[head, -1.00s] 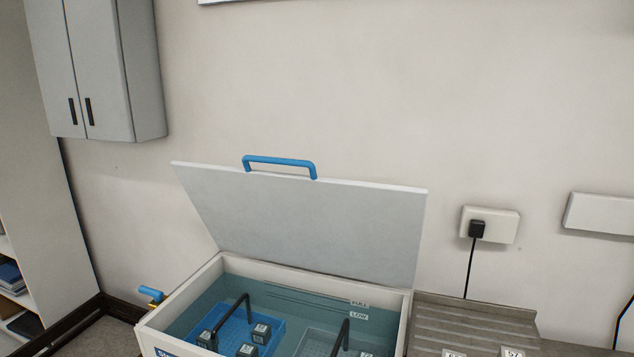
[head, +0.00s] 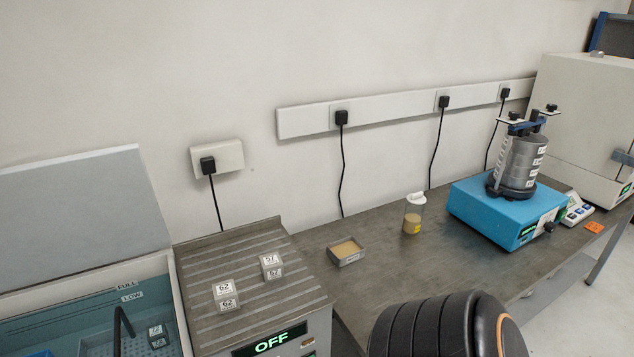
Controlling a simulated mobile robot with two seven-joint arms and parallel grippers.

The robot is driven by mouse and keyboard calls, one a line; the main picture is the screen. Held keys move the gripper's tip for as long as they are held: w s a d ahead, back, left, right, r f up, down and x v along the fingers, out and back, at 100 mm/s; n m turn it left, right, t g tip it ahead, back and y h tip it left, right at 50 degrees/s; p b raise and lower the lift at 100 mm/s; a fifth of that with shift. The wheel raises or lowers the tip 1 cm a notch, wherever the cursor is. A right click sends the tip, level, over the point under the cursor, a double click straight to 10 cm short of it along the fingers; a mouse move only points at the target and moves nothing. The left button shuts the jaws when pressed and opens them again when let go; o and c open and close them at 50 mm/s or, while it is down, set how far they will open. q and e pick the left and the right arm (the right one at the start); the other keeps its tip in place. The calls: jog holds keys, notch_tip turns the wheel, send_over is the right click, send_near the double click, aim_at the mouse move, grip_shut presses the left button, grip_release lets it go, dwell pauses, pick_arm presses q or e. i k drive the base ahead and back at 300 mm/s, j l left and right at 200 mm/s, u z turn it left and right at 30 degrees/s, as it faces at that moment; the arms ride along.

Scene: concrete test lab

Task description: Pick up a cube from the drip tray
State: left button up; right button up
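The drip tray (head: 205,258) is a ribbed grey metal surface left of centre in the head view. Two grey cubes with white number labels sit on it, apart from each other. The cube labelled 62 (head: 227,296) is nearer the front left. The cube labelled 57 (head: 271,266) is farther back and to the right. Neither of my grippers shows in the view. A dark ribbed part, likely of my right arm, shows at the bottom right of centre.
Left of the drip tray is an open water tank (head: 172,318) with cubes inside and its lid (head: 75,215) raised. To the right, the bench (head: 385,270) holds a small tray of sand (head: 346,252), a lidded jar (head: 413,214) and a blue sieve shaker (head: 505,212).

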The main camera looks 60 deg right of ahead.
aim_at(271, 265)
jog(key=z, duration=1.5)
